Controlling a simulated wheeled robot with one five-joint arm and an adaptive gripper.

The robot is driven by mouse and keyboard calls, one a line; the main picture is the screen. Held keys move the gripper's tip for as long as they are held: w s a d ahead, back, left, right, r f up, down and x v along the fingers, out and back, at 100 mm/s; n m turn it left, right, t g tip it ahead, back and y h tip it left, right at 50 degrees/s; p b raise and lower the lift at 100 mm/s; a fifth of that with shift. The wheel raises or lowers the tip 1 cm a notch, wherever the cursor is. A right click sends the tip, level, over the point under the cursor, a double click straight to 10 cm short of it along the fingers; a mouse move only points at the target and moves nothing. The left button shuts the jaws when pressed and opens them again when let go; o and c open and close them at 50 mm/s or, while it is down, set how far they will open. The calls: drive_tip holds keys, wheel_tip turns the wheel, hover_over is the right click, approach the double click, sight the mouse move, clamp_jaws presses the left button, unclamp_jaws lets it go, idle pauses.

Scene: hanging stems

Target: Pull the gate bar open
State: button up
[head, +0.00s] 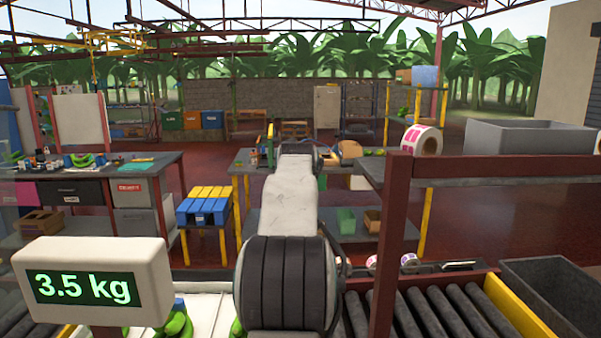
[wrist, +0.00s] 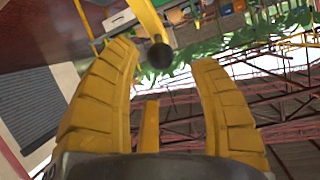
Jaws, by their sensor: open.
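The knob appears in the gap between the fingertips, apart from both fingers. How far beyond the tips it lies, I cannot tell. In the head view my arm hides the gripper, and I cannot make out the gate bar clearly there.
A scale display (head: 85,285) reading 3.5 kg stands at the front left. A brown-red post (head: 394,240) and shelf stand close on the right, with rollers (head: 430,305) below. A blue and yellow stand (head: 206,203) and a work table (head: 155,170) are further left.

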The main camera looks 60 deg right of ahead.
drive_tip(key=shift+p+x, duration=1.35)
drive_tip(key=shift+x, duration=1.3)
drive_tip(key=shift+w, duration=0.1)
clamp_jaws()
